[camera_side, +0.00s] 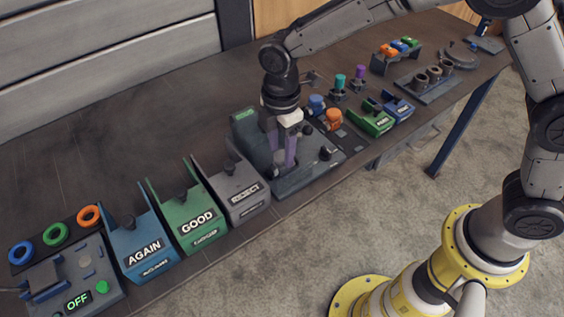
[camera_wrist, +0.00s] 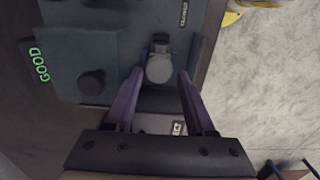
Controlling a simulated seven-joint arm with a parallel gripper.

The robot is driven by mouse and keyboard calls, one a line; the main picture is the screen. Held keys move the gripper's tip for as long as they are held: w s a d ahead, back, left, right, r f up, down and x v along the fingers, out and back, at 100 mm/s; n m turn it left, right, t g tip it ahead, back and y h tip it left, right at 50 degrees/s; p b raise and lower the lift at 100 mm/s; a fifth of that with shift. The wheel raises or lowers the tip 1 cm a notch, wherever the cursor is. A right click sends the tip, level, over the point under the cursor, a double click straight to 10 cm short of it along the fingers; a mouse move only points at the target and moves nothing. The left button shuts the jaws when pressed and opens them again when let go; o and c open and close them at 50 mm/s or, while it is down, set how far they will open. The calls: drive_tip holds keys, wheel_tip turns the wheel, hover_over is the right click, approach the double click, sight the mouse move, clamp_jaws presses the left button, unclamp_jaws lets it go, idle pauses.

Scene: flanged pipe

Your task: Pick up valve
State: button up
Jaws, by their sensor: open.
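My gripper (camera_side: 284,158) is open, its purple fingers pointing down over a dark grey station in the middle of the bench. In the wrist view the two fingers (camera_wrist: 161,73) stand on either side of a grey round piece (camera_wrist: 159,68) with a small dark block at its far end. This piece looks like the valve, but I cannot be sure. A gap shows on both sides of it, so nothing is gripped. In the side view the fingers and station hide it. The station (camera_wrist: 75,45) has a dark round knob (camera_wrist: 91,83) and a green GOOD display (camera_wrist: 39,64).
Bins marked AGAIN (camera_side: 140,240), GOOD (camera_side: 190,214) and REJECT (camera_side: 238,185) stand left of the station. A blue part (camera_side: 316,104) and an orange part (camera_side: 333,118) sit just right of my gripper. The bench's back left is clear.

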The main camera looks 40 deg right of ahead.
sight(282, 155)
wheel_tip(282, 155, down, 4)
drive_tip(key=shift+w+d+f, duration=0.1)
drive_tip(key=shift+d, duration=0.05)
clamp_jaws()
idle(0.3)
